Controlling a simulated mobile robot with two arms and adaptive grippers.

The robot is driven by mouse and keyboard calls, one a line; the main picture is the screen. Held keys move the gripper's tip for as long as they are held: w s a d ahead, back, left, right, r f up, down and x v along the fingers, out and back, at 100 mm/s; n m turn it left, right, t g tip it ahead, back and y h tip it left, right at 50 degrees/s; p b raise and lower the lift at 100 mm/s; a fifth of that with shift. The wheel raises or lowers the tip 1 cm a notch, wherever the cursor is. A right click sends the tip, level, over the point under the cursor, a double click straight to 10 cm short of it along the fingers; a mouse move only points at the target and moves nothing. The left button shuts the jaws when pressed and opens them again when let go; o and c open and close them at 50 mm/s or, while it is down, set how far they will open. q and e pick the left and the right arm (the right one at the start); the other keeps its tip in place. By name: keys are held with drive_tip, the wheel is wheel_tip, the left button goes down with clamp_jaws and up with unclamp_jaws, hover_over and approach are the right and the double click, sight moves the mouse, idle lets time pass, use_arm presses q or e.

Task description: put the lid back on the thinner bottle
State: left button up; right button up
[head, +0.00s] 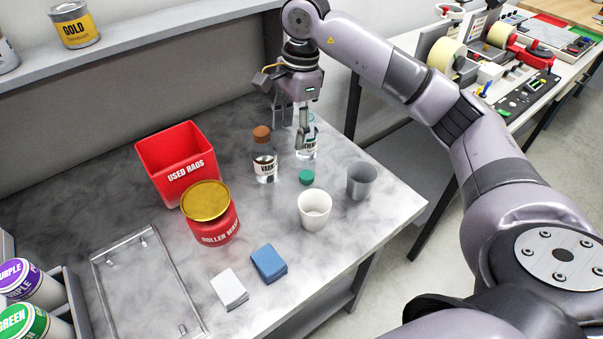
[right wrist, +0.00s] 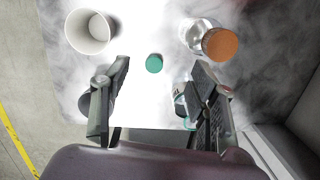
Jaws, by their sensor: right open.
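The thinner bottle (head: 306,152) is clear with a green-lettered label and stands upright at the back right of the grey table. My right gripper (head: 293,118) is open and points down there; one finger overlaps the bottle's upper part, so its mouth is hidden. In the right wrist view, a clear and teal part of the bottle (right wrist: 181,108) shows beside the right-hand finger, mostly covered. I cannot tell whether they touch. The green lid (head: 306,177) lies on the table in front of the bottle. The lid (right wrist: 154,63) also shows beyond the open fingers (right wrist: 161,72). My left gripper is out of view.
A varnish bottle (head: 264,160) with a brown cap stands left of the thinner bottle. A white cup (head: 314,210) and grey cup (head: 361,181) stand in front. A red rag bin (head: 177,160) and red can (head: 210,216) are left. The table's right edge is near.

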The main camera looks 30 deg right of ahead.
drive_tip(key=shift+h, duration=0.7)
drive_tip(key=d, duration=0.2)
drive_tip(key=d+r, duration=0.1)
drive_tip(key=shift+s+d+r, duration=0.2)
drive_tip(key=shift+d, duration=0.2)
drive_tip(key=shift+f, duration=0.1)
drive_tip(key=p, duration=0.2)
hover_over(307, 177)
wheel_tip(307, 177, down, 12)
drive_tip(key=shift+f, duration=0.1)
